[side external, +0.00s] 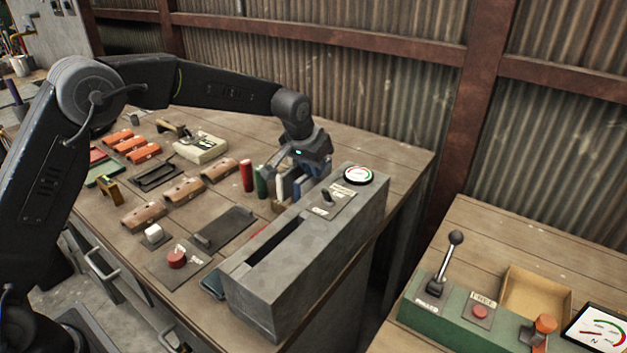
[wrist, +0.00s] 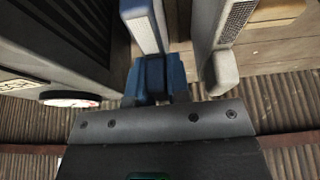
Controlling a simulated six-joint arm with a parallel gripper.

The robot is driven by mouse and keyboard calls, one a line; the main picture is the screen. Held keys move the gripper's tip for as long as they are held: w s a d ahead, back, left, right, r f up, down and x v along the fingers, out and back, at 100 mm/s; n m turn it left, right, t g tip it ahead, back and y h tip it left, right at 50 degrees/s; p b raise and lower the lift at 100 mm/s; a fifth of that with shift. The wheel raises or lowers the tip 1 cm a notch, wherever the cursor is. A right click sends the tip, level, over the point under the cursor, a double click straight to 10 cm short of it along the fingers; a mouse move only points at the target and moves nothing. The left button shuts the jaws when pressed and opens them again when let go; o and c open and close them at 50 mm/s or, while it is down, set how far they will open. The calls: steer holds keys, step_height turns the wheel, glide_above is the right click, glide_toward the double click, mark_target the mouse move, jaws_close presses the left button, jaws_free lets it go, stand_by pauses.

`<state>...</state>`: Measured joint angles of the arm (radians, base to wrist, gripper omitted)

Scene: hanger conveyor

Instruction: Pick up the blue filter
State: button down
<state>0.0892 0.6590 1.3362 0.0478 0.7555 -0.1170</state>
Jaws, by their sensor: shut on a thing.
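My gripper (side external: 288,194) points down behind the grey slotted housing, at the right end of the row of filters. I cannot tell whether the filter is off the table. A red filter (side external: 246,175) and a green filter (side external: 263,181) stand upright just left of the gripper.
The grey housing (side external: 300,262) with a long slot and a round gauge (side external: 358,175) stands close in front of my gripper. Brown blocks (side external: 184,191) and a red button box (side external: 176,261) lie to the left. A second bench with a lever (side external: 447,262) is at right.

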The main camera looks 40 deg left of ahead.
steer(key=shift+r, duration=0.1)
step_height(320, 180, up, 10)
steer(key=shift+f, duration=0.1)
stand_by(0.5)
step_height(320, 180, up, 8)
stand_by(1.9)
